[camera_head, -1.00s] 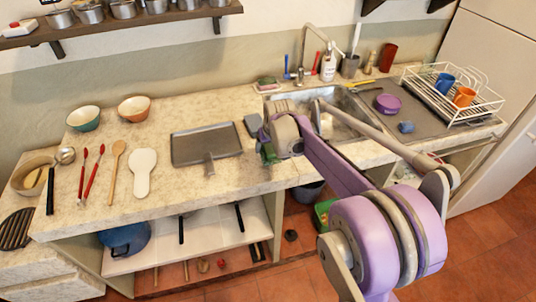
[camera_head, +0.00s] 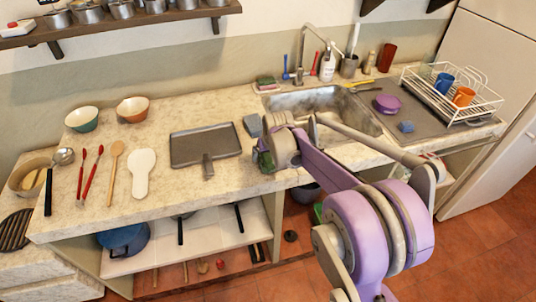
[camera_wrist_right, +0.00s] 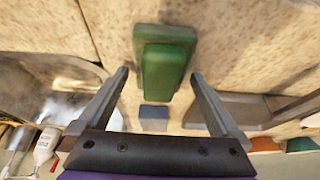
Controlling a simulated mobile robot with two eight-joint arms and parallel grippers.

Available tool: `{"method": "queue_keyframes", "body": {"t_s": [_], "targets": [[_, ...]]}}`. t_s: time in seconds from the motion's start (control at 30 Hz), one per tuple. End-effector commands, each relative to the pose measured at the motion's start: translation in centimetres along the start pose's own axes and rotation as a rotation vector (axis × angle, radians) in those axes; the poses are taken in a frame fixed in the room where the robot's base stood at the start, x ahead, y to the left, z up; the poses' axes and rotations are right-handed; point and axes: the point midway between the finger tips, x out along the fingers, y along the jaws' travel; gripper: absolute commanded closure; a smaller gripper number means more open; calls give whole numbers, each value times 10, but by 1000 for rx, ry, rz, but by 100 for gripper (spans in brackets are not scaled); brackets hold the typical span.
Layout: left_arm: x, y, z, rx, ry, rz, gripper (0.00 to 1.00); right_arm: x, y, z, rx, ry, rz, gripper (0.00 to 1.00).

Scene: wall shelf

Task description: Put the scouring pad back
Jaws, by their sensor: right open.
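A green block-shaped thing that looks like the scouring pad (camera_wrist_right: 166,72) is in the right wrist view, with a narrower part in front of a wider part. It sits between the fingertips of my right gripper (camera_wrist_right: 160,74), with a gap to each finger. My right gripper is open. In the head view my right gripper (camera_head: 266,156) is low over the front of the counter, left of the sink, and a bit of green shows beside it. The arm hides most of the pad there. My left gripper is not in view.
A grey tray (camera_head: 190,147) and a small grey-blue block (camera_head: 252,125) lie left of and behind the gripper. The sink (camera_head: 345,112) is to the right, with a faucet behind. A sponge (camera_head: 265,82) lies behind the sink. A dish rack (camera_head: 485,102) stands far right.

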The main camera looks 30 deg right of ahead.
Motion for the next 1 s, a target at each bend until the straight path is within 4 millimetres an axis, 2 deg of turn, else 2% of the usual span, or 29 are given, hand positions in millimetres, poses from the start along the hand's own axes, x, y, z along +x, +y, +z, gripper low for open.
{"method": "queue_keyframes", "body": {"t_s": [0.13, 0.23, 0.5, 0.7, 1.0], "targets": [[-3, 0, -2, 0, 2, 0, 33, -7, 0, -2, 0, 1, 0, 0], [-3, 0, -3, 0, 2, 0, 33, -20, 0, -2, 0, 1, 0, 0], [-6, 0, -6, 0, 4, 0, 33, -79, 0, -2, 0, 1, 0, 0], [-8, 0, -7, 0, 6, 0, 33, -111, 0, -2, 1, 0, 0, 0], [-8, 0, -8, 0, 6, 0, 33, -125, -2, 2, -3, 0, -1, 0]]}}
